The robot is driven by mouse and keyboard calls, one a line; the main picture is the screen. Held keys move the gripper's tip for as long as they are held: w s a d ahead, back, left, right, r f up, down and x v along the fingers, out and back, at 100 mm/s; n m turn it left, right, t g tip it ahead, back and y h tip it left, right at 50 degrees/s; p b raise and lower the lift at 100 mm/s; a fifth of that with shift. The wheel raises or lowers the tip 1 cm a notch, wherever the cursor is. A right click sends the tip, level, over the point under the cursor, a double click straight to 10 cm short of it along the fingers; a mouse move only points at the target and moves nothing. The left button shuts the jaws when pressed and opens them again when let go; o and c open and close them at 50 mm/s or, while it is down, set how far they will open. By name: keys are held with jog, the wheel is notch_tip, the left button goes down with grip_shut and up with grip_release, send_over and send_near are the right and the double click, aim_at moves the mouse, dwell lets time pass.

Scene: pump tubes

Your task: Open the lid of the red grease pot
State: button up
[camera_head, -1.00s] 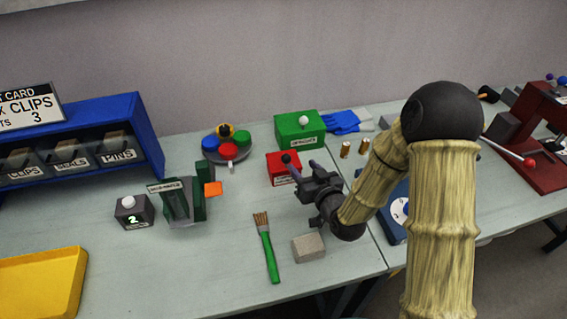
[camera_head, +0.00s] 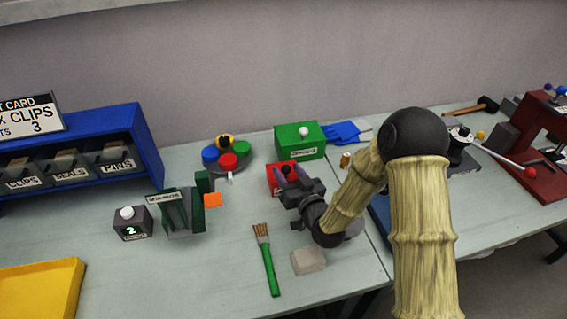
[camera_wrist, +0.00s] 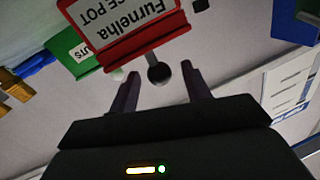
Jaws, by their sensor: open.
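The red grease pot (camera_head: 272,181) is a small red box near the middle of the bench, in front of the green box. In the wrist view the pot (camera_wrist: 150,42) appears upside down, with a white label. Its lid looks closed and carries a round black knob (camera_wrist: 159,74), also visible in the head view (camera_head: 286,170). My gripper (camera_head: 288,173) is open at the pot, partly hiding it. In the wrist view its fingertips (camera_wrist: 160,72) stand on either side of the knob, with gaps showing on both sides.
A green box (camera_head: 300,142) with a white knob stands behind the pot. A round tray of coloured caps (camera_head: 229,160) is to the left. A green brush (camera_head: 267,262) and a grey block (camera_head: 308,261) lie in front.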

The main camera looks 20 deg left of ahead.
jog(key=shift+x, duration=1.9)
jog(key=shift+d, duration=0.1)
grip_shut()
